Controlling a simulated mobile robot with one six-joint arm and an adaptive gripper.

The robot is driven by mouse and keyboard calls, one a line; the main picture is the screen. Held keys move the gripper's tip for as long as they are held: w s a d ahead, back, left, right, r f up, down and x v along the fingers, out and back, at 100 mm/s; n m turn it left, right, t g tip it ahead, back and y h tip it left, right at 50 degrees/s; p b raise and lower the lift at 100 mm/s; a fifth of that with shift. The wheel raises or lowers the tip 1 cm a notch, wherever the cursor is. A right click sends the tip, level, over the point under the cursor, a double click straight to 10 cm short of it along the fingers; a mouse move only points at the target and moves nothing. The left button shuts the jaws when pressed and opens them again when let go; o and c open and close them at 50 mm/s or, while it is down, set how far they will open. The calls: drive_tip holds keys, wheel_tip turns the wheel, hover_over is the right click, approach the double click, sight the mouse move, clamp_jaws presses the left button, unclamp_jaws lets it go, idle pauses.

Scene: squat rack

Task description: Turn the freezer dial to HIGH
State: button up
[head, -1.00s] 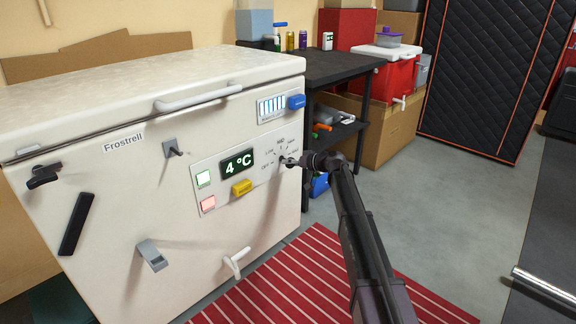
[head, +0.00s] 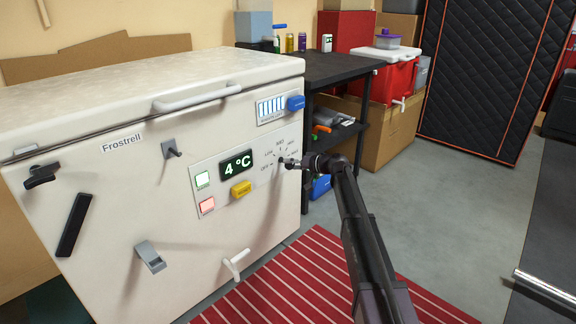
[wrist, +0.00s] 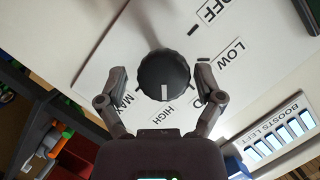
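The freezer dial (wrist: 164,75) is a dark round ribbed knob in the middle of the wrist view. Its white pointer mark points down in that view, toward the near end of the HIGH label (wrist: 178,113). LOW and OFF show to the upper right and MAX to the lower left, partly covered by a finger. In the head view the dial (head: 281,160) is at the right end of the white freezer's (head: 120,225) control panel. My gripper (wrist: 162,78) is open, with one finger on each side of the dial and small gaps visible.
Levers and handles stick out from the freezer's front. A dark shelf table (head: 345,66) stands behind my arm. A red striped mat (head: 320,285) lies on the floor.

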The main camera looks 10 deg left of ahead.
drive_tip(key=shift+a, duration=0.2)
drive_tip(key=shift+s+d, duration=0.1)
drive_tip(key=shift+s, duration=0.2)
drive_tip(key=s+d+r+m+g+h+p, duration=0.15)
drive_tip(key=s+d+h+p, duration=0.4)
drive_tip(key=s+d, duration=0.6)
drive_tip(key=s+d+r+m+g+h+p, duration=0.15)
drive_tip(key=s+d+h+p, duration=0.4)
drive_tip(key=s, duration=1.05)
drive_tip(key=s+d+r+m+g+h+p, duration=0.1)
drive_tip(key=s+d+r+g+h+p, duration=0.15)
drive_tip(key=s+d+p, duration=0.9)
wheel_tip(320, 180, up, 37)
drive_tip(key=s+a+p, duration=0.2)
drive_tip(key=p, duration=3.1)
drive_tip(key=shift+a, duration=0.3)
drive_tip(key=shift+s, duration=0.1)
